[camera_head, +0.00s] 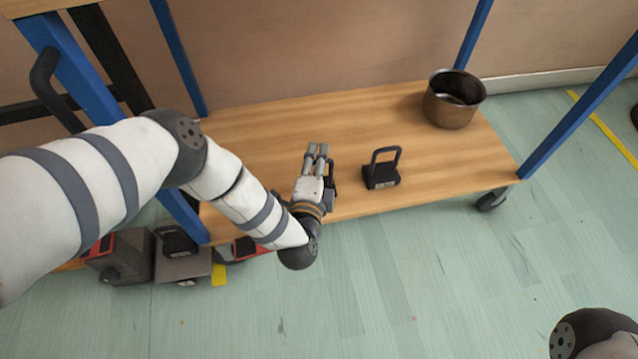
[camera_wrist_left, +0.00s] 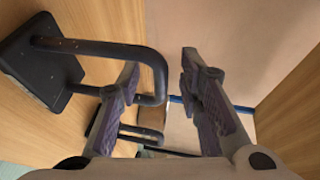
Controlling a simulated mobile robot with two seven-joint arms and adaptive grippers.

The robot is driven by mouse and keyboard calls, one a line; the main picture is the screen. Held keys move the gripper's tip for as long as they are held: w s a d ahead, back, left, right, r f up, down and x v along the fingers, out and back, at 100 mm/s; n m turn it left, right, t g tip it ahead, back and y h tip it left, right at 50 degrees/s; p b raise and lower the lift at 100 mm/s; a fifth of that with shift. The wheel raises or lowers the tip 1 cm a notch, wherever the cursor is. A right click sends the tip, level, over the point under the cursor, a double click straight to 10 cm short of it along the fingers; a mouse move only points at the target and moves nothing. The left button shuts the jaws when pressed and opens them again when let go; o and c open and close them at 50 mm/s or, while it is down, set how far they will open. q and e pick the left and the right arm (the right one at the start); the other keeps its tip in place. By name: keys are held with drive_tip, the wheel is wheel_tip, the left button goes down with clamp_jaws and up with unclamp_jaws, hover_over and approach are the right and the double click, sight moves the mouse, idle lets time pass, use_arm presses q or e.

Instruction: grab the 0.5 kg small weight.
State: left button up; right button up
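Two black weights with loop handles are on the wooden shelf (camera_head: 270,125). One weight (camera_head: 381,178) stands clear, right of my left gripper (camera_head: 317,149). The other weight (camera_head: 331,184) is mostly hidden behind that gripper, close to its right side. In the left wrist view, my left gripper (camera_wrist_left: 160,64) has its fingers apart. A near weight (camera_wrist_left: 42,66) is at the left there, its handle reaching toward the gap by the left finger; contact cannot be told. A second handle (camera_wrist_left: 140,134) shows lower down. No mass label is readable. My right gripper is out of view.
A dark metal pot (camera_head: 453,105) stands at the shelf's right end. Blue posts (camera_head: 580,105) rise at the shelf's corners. Grey boxes (camera_head: 128,257) are on the lower left. The shelf between the weights and the pot is clear.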

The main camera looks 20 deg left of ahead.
use_arm(q)
clamp_jaws()
drive_tip(key=shift+r, duration=0.1)
